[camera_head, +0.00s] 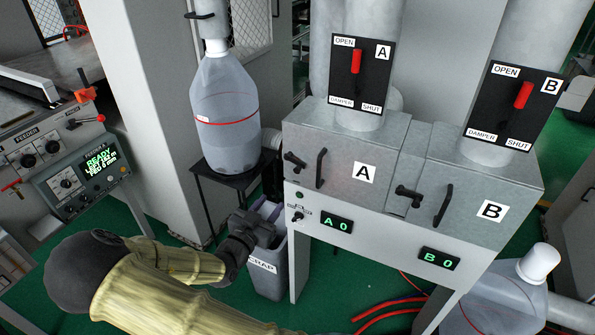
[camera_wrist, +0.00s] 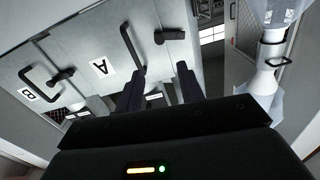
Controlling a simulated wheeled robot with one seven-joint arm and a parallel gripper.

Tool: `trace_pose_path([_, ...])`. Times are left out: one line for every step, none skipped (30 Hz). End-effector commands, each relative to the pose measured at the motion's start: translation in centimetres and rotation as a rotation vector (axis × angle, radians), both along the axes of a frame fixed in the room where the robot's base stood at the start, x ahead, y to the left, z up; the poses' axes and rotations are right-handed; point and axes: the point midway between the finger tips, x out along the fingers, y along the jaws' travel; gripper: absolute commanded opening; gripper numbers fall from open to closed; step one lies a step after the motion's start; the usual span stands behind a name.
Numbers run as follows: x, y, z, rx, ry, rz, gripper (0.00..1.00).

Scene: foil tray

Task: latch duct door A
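Duct door A (camera_head: 340,178) is a grey metal panel marked A, and it looks closed against its box. A dark bar handle (camera_head: 320,168) is on it, with a small black latch lever (camera_head: 294,161) at its left edge. In the wrist view the handle (camera_wrist: 132,48) and the latch lever (camera_wrist: 170,35) appear upside down, beyond my fingers. I cannot tell whether the latch is engaged. My gripper (camera_head: 268,224) is below and left of the door, over the bin. The wrist view shows its two fingers (camera_wrist: 160,86) apart with nothing between them.
Red damper levers (camera_head: 356,62) stand above. Displays (camera_head: 337,223) read A 0 and B 0. A scrap bin (camera_head: 266,275) is under my gripper; a large bottle (camera_head: 224,115) stands on a black stand at left.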

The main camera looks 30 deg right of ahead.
Motion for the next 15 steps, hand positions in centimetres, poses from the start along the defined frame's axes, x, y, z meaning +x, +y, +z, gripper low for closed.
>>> trace_pose_path([0.4,-0.7,0.2,-0.002,0.001,-0.004,0.38])
trace_pose_path([0.7,-1.1,0.2,-0.002,0.002,-0.004,0.38])
trace_pose_path([1.1,-1.6,0.2,-0.002,0.002,-0.004,0.38])
trace_pose_path([1.4,-2.0,0.2,-0.002,0.0,-0.004,0.38])
trace_pose_path([1.7,-2.4,0.3,-0.003,0.001,-0.003,0.38])
trace_pose_path([2.2,-3.0,0.2,-0.003,0.001,-0.003,0.38])
trace_pose_path([2.5,-3.4,0.2,-0.002,0.002,-0.002,0.38])
trace_pose_path([2.8,-3.8,0.2,-0.002,0.002,-0.002,0.38])
trace_pose_path([3.3,-4.3,0.3,-0.001,0.002,-0.002,0.38])
trace_pose_path([3.6,-4.8,0.3,-0.001,0.002,-0.002,0.38])
trace_pose_path([3.9,-5.2,0.3,-0.003,0.002,-0.001,0.38])
trace_pose_path([4.3,-5.7,0.3,-0.002,0.002,-0.002,0.38])
trace_pose_path([4.7,-6.1,0.3,-0.002,0.001,-0.001,0.38])
trace_pose_path([5.0,-6.5,0.3,-0.002,0.001,0.0,0.38])
trace_pose_path([5.4,-7.1,0.3,-0.003,0.002,-0.001,0.38])
